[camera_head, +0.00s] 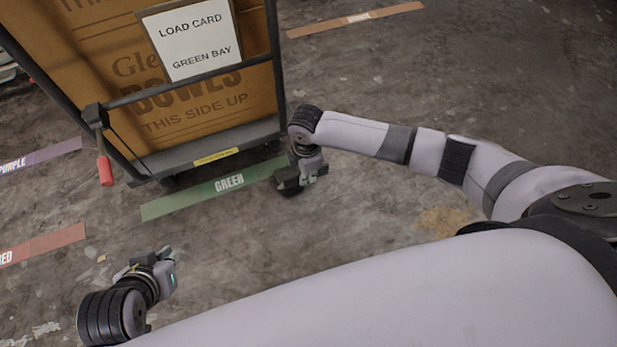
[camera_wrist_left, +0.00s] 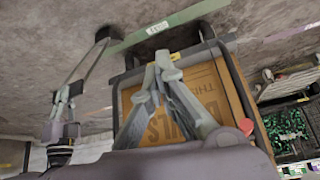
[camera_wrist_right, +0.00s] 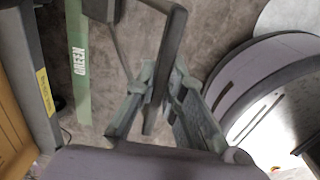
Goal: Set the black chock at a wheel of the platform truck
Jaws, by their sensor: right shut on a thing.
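The platform truck (camera_head: 210,146) carries a large cardboard box and stands at the left, its near edge by the green floor strip. A dark wheel (camera_head: 168,181) shows under its near edge. My right gripper (camera_head: 302,180) is low, right of the truck's near corner. It is shut on the dark bar (camera_wrist_right: 165,65) of the black chock, which slants between its fingers. The chock's black block (camera_wrist_left: 103,33) is at the strip's end, apart from the truck; its contact with the floor is unclear. My left gripper (camera_head: 150,260) looks shut and empty, in front of the truck; its fingertips converge in the left wrist view (camera_wrist_left: 160,63).
The green strip (camera_head: 213,192) labelled GREEN lies along the truck's near edge. Purple (camera_head: 40,155) and red (camera_head: 42,243) strips lie to the left. A red-tipped handle (camera_head: 104,168) sticks out from the truck's frame. The floor in front is clear.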

